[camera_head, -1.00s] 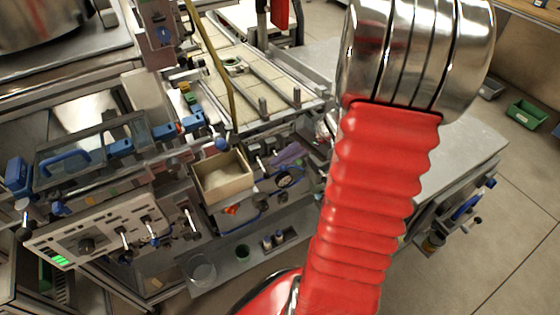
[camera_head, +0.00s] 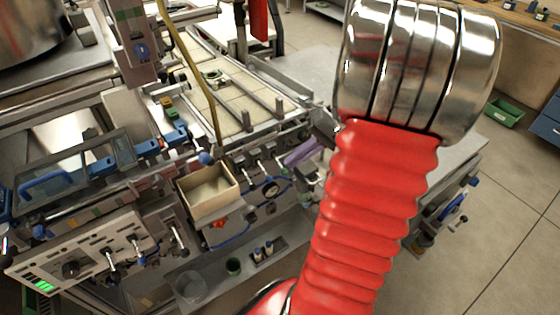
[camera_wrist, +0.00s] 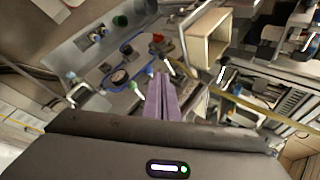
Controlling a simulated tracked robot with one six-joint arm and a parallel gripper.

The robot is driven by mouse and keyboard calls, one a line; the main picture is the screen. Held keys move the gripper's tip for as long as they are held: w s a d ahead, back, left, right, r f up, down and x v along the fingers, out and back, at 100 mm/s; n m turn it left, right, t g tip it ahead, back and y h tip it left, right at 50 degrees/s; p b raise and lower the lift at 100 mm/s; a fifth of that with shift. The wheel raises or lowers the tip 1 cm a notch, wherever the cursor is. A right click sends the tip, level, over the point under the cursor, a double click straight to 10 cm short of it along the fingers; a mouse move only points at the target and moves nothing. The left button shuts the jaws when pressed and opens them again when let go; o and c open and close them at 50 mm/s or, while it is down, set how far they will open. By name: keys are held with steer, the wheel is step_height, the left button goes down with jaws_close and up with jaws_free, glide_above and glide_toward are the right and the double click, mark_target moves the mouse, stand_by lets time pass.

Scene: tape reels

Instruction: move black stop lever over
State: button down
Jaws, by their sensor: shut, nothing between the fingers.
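My gripper (camera_head: 304,152) shows in the head view as purple fingers just left of my red arm sleeve, in front of the machine's front panel. In the wrist view the purple fingers (camera_wrist: 162,80) are together, with nothing held. Small levers (camera_head: 260,153) stand near the gauge. I cannot tell for sure which one is the black stop lever, or whether the fingers touch any lever.
An open beige box (camera_head: 208,202) hangs on the machine front, left of the gauge. A control panel with levers (camera_head: 92,252) is at lower left. A yellowish hose (camera_head: 190,65) hangs over the tiled conveyor bed (camera_head: 235,95). Open floor (camera_head: 500,225) lies to the right.

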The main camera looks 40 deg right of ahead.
steer(key=shift+s+d+r, duration=0.25)
steer(key=shift+s+d, duration=0.05)
steer(key=shift+s, duration=0.25)
steer(key=shift+s+d+r, duration=0.3)
steer(key=shift+s, duration=0.2)
steer(key=shift+s+d+r, duration=0.25)
steer(key=shift+s+d, duration=0.05)
steer(key=shift+s, duration=0.25)
steer(key=s+a+f+m+g+h, duration=0.2)
steer(key=s+f+g, duration=0.1)
steer(key=s, duration=0.1)
steer(key=w+a+r+n+h, duration=0.1)
steer(key=a+r+n, duration=0.2)
steer(key=a, duration=0.6)
steer(key=w+a+r+n+t+h, duration=0.1)
steer(key=a+r+n, duration=0.3)
steer(key=a, duration=0.5)
steer(key=w+a+r+n+t+h, duration=0.1)
steer(key=a+r+n, duration=0.3)
steer(key=a, duration=0.5)
steer(key=shift+w+a+r+h, duration=0.15)
steer(key=shift+w+r+h, duration=0.25)
steer(key=shift+h, duration=0.3)
